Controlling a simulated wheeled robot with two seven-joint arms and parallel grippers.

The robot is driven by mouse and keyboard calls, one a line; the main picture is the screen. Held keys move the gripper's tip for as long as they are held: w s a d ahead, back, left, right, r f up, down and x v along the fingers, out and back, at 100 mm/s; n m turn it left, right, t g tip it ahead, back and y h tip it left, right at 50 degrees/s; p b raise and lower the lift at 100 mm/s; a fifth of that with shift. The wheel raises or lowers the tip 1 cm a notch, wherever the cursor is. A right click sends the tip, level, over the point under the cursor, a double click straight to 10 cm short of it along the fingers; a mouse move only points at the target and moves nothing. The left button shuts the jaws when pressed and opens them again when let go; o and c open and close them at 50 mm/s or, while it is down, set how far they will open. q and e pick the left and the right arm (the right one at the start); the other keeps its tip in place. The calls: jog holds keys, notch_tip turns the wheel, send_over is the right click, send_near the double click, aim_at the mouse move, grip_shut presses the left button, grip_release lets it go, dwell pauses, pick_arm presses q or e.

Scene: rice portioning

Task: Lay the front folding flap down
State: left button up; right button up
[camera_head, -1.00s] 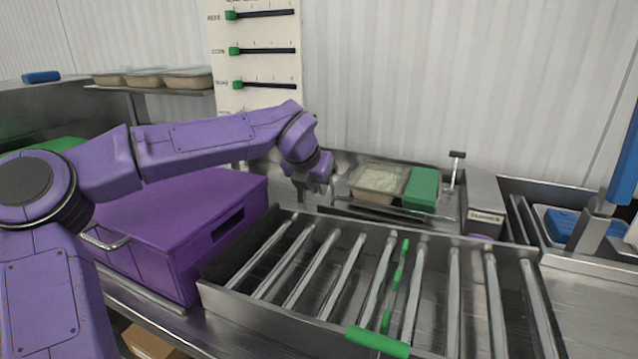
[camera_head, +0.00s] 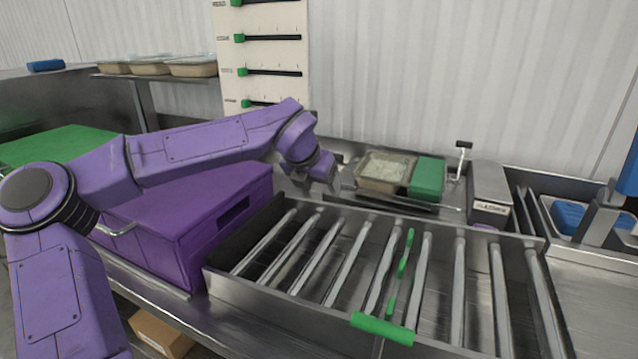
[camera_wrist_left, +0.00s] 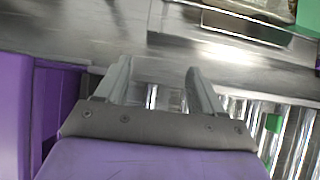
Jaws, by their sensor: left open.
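My left gripper (camera_head: 325,180) is above the steel counter behind the roller frame, near the purple box's far right corner. In the left wrist view its two fingers (camera_wrist_left: 158,82) stand apart with nothing between them. The roller frame (camera_head: 240,292) has steel walls, several rollers, a green strip along the middle and a green bar (camera_head: 383,328) at its front edge. The purple box (camera_head: 185,200) stands left of the frame, its top closed, with a dark slot in its side. I cannot tell which part is the front folding flap. My right gripper is not in view.
A tub of rice (camera_head: 384,170) and a green block (camera_head: 428,180) sit on the counter behind the frame. A grey box (camera_head: 489,195) stands right of them. Several tubs line a shelf (camera_head: 155,76) at the back left. A slider board (camera_head: 262,50) stands behind my left arm.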

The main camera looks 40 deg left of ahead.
pick_arm(q)
jog(key=shift+r, duration=0.1)
jog(key=p+v, duration=0.4)
jog(key=v, duration=0.3)
